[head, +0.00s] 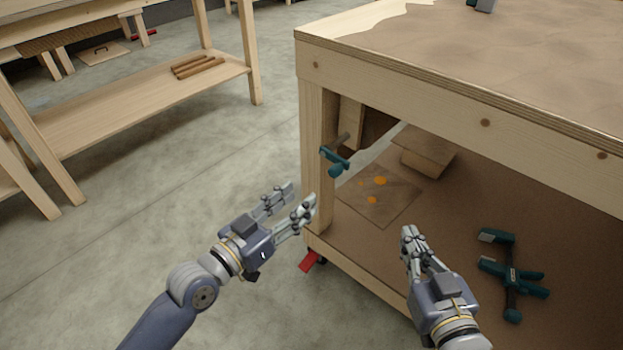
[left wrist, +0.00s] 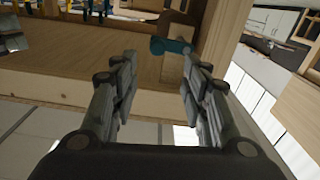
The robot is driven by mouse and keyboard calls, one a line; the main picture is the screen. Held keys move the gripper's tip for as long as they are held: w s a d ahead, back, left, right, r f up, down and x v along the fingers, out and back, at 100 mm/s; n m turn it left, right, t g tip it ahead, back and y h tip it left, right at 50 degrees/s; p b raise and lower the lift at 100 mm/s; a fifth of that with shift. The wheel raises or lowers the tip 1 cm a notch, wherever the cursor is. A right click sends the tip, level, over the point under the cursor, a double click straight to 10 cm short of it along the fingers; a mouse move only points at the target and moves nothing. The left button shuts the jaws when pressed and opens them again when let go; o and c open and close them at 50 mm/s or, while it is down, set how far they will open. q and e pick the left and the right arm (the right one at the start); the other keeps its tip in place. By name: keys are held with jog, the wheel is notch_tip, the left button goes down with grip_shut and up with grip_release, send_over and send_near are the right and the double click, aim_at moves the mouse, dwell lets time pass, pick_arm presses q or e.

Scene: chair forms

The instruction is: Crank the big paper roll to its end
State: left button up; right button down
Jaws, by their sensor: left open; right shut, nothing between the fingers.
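A crank with a teal grip (head: 335,161) sticks out beside the near leg of the workbench (head: 315,120), below its top. The same teal grip shows in the left wrist view (left wrist: 170,46), just beyond the fingertips. A dark brown shape (head: 378,130) behind the leg may be the paper roll; most of it is hidden under the bench. My left gripper (head: 299,194) is open and empty, left of and below the crank, apart from it. It also shows in the left wrist view (left wrist: 160,65). My right gripper (head: 408,233) is shut and empty in front of the lower shelf.
The lower shelf (head: 440,215) holds teal clamps (head: 512,275), a cardboard box (head: 422,152) and a board with orange spots (head: 378,195). A red caster lever (head: 309,261) is at the leg's foot. Another bench (head: 140,100) stands left, with open floor between.

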aim_at(331, 174)
pick_arm(q)
jog(key=b+x, duration=0.1)
jog(key=x, duration=0.8)
jog(key=shift+w+d+b, duration=0.1)
jog(key=shift+d+b, duration=0.2)
jog(key=shift+b, duration=0.05)
jog(key=shift+w+d, duration=0.35)
jog(key=shift+w, duration=0.15)
pick_arm(e)
notch_tip(331, 174, up, 9)
jog(key=a+t+y, duration=0.1)
jog(key=t+y, duration=0.1)
jog(key=t, duration=0.3)
jog(key=shift+s+a+r, duration=0.15)
jog(key=shift+s+r, duration=0.05)
pick_arm(q)
grip_shut()
